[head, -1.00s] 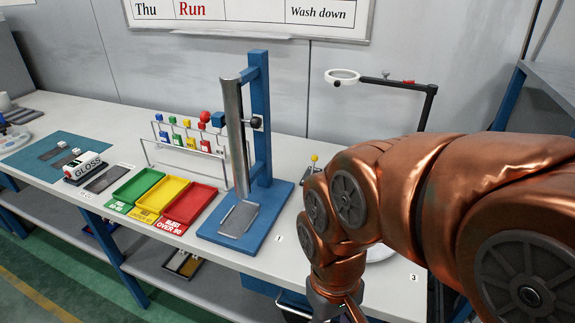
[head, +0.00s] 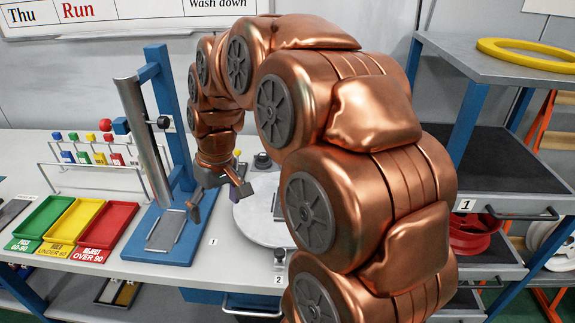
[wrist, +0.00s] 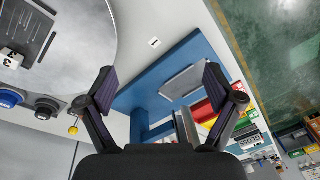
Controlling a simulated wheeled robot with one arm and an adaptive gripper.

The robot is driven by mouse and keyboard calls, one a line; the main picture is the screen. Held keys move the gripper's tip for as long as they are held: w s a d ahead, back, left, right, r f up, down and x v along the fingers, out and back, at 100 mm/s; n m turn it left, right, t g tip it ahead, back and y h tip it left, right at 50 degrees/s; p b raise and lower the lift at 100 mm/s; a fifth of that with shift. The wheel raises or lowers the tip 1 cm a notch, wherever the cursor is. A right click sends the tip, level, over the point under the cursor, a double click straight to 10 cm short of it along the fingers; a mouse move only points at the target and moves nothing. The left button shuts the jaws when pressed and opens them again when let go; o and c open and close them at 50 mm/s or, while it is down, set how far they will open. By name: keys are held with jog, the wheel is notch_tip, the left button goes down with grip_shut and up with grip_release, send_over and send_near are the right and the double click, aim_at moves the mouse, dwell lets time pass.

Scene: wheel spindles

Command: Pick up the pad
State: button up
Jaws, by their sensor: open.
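A flat grey plate (head: 166,231) lies on the blue base of an upright stand (head: 183,130); it also shows in the wrist view (wrist: 187,80). A darker grey flat piece (head: 12,211) lies on the bench at the left edge of the head view. I cannot tell for sure which of the two is the pad. My gripper (head: 220,200) is open and empty, above the bench between the stand and a round grey disc (head: 250,227). In the wrist view my gripper's fingers (wrist: 158,80) are spread wide with nothing between them.
The stand's slanted metal tube (head: 145,140) rises left of my gripper. Green (head: 42,218), yellow (head: 76,222) and red (head: 108,226) trays and a wire rack of coloured blocks (head: 95,165) are further left. A shelf unit (head: 500,60) stands right of my arm.

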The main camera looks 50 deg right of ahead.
jog(key=w+d+f+t, duration=0.1)
jog(key=w+d, duration=0.2)
jog(key=d, duration=0.4)
jog(key=w+d+f+m+t+b, duration=0.1)
jog(key=w+d, duration=0.3)
jog(key=d, duration=0.4)
jog(key=w+d+h+b, duration=0.1)
jog(key=w+d, duration=0.2)
jog(key=d, duration=0.5)
jog(key=shift+w+d+f+t, duration=0.15)
jog(key=shift+w+f+t, duration=0.1)
jog(key=shift+f+t, duration=0.15)
jog(key=shift+m+t+h, duration=0.3)
jog(key=shift+m+h, duration=0.3)
jog(key=shift+m, duration=0.1)
jog(key=d, duration=0.4)
jog(key=d+f, duration=0.1)
jog(key=d, duration=0.3)
jog(key=d+f+b, duration=0.1)
jog(key=d, duration=0.3)
jog(key=shift+s+d+f, duration=0.1)
jog(key=shift+s, duration=0.2)
jog(key=shift+d+f, duration=0.1)
jog(key=shift+d, duration=0.1)
jog(key=shift+w+f, duration=0.1)
jog(key=shift+f, duration=0.15)
jog(key=shift+p+x, duration=1.3)
jog(key=shift+x, duration=2.15)
jog(key=shift+a, duration=0.2)
jog(key=c, duration=1.2)
